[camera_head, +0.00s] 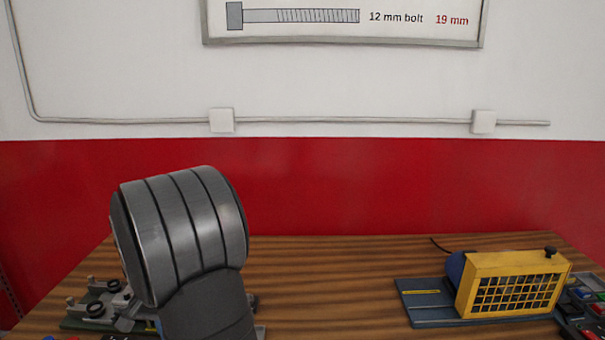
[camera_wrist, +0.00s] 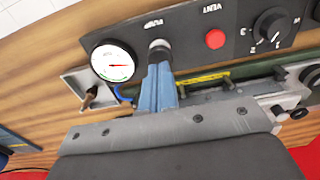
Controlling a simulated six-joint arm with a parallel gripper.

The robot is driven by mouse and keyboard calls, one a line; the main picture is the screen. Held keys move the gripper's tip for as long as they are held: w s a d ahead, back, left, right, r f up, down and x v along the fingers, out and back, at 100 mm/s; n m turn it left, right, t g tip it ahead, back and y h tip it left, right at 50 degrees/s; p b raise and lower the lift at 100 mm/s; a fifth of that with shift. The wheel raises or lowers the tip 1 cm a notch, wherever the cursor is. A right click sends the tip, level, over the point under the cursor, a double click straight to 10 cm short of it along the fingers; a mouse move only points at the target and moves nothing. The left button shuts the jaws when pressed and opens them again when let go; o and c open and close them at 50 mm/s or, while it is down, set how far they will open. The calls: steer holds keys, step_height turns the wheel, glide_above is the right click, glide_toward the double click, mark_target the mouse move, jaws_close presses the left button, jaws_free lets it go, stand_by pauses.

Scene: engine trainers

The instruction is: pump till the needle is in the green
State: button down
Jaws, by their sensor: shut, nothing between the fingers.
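In the wrist view a round white gauge (camera_wrist: 113,62) sits on a dark panel (camera_wrist: 184,50). Its thin needle lies about level across the dial, and a green arc shows along the lower rim. The needle's exact reading is too small to tell. A pale round pump button (camera_wrist: 158,44) is to the right of the gauge, under an upside-down label. My gripper (camera_wrist: 158,68) has its blue fingers shut and empty, with tips right at this button. I cannot tell whether they touch it. In the head view my arm hides the panel.
A red vent button (camera_wrist: 215,39) and a black numbered dial (camera_wrist: 270,30) lie right of the pump button. A small metal box with a toggle lever (camera_wrist: 90,97) is below the gauge. In the head view a yellow caged unit (camera_head: 512,283) stands right; the table's middle (camera_head: 335,285) is clear.

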steer(key=shift+f, duration=1.55)
steer(key=shift+r, duration=1.6)
steer(key=shift+f, duration=0.15)
steer(key=shift+f, duration=1.55)
steer(key=shift+r, duration=1.7)
